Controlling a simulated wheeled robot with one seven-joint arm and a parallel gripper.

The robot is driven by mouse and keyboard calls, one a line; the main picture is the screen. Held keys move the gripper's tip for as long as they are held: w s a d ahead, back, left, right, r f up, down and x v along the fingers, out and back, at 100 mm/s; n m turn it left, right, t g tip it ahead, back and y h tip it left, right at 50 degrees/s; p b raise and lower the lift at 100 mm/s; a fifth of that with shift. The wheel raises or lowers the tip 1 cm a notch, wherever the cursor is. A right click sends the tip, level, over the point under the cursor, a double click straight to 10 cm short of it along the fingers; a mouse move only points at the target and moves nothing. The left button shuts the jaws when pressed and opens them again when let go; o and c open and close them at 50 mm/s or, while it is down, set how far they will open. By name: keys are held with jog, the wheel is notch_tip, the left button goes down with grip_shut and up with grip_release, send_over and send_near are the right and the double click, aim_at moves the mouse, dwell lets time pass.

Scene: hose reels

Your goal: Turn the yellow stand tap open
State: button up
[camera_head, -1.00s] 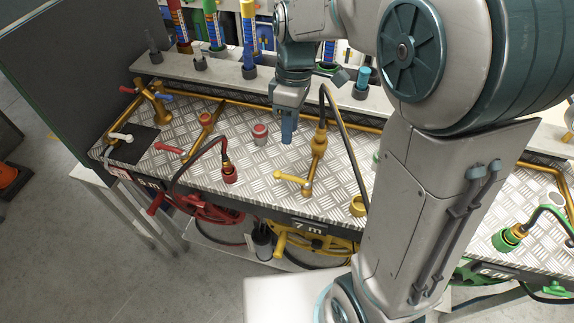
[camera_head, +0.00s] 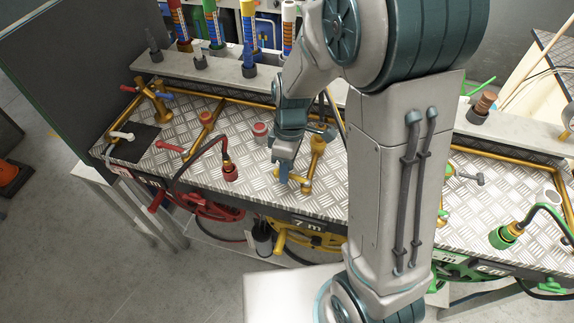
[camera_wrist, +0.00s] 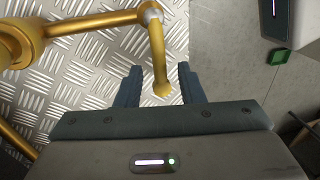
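The yellow stand tap (camera_head: 317,147) rises from the checkered metal bench top, with its yellow lever (camera_head: 305,186) low on its front side. In the wrist view the tap (camera_wrist: 20,42) is at the upper left, and the lever (camera_wrist: 159,58) points down toward my gripper. My gripper (camera_head: 284,174) is at the lever's free end and hides part of it in the head view. In the wrist view my gripper (camera_wrist: 158,88) is open, with one finger on each side of the lever tip and visible gaps between.
The green hose nozzle (camera_head: 505,236) is at the right. My arm hides the bench right of the yellow tap.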

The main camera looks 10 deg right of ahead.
grip_shut()
